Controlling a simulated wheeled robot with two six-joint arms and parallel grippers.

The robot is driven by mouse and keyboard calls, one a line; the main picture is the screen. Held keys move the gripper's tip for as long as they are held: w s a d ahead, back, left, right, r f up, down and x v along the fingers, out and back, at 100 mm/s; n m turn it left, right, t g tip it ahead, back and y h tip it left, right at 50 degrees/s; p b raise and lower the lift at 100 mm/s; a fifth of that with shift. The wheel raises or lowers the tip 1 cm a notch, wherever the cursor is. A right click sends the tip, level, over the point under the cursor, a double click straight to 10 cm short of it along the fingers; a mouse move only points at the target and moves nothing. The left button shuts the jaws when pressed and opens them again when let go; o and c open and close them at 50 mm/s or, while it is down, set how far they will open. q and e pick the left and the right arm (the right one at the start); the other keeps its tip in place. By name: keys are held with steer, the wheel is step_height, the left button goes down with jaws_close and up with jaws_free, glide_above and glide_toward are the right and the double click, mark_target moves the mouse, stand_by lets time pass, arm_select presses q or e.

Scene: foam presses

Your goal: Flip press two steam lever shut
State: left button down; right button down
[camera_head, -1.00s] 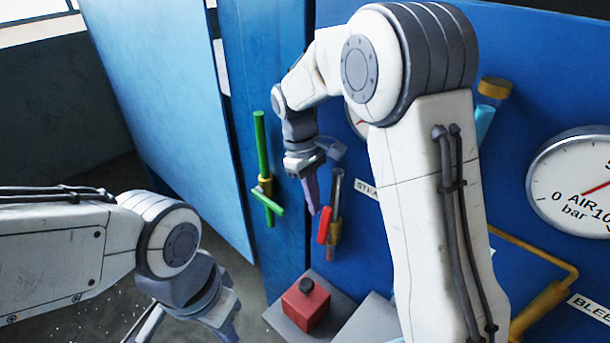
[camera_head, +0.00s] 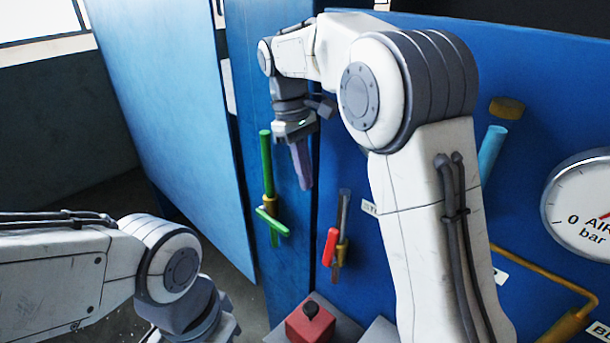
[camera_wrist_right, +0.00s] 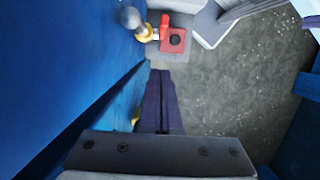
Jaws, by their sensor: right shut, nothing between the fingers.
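A red lever handle (camera_head: 330,246) sits on a grey pipe with a brass valve body on the blue panel, beside a partly hidden label starting "ST". The handle lies nearly along the pipe. In the right wrist view the red handle (camera_wrist_right: 165,25) is at the top, beside the pipe's rounded grey end. My right gripper (camera_head: 303,184) is shut and empty, pointing down, above and left of the red lever and apart from it. Its fingers (camera_wrist_right: 160,78) are together in the wrist view. My left arm is at bottom left; its fingers are out of frame.
A green pipe with a green lever handle (camera_head: 270,221) is on the panel to the left, near my right gripper. A red button box (camera_head: 311,320) stands below the red lever. A gauge (camera_head: 580,210) and yellow pipe (camera_head: 545,270) are at right.

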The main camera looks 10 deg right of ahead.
steer(key=m+b, duration=0.1)
steer(key=m, duration=0.5)
steer(key=w+a+m, duration=0.1)
steer(key=m, duration=0.5)
steer(key=w+m+b, duration=0.1)
steer(key=m, duration=0.5)
steer(key=shift+w+a+f+g+b, duration=0.1)
steer(key=shift+a+f+g+b, duration=0.15)
steer(key=shift+f+g+b, duration=0.15)
steer(key=p, duration=0.2)
glide_toward(330, 249)
steer(key=w+a+f, duration=0.2)
steer(key=w+f, duration=0.2)
steer(key=shift+s+d+f+p, duration=0.3)
steer(key=shift+s+d, duration=0.25)
steer(key=shift+s, duration=0.3)
steer(key=shift+s+d+f+p, duration=0.3)
steer(key=shift+s+d, duration=0.3)
steer(key=shift+s, duration=0.25)
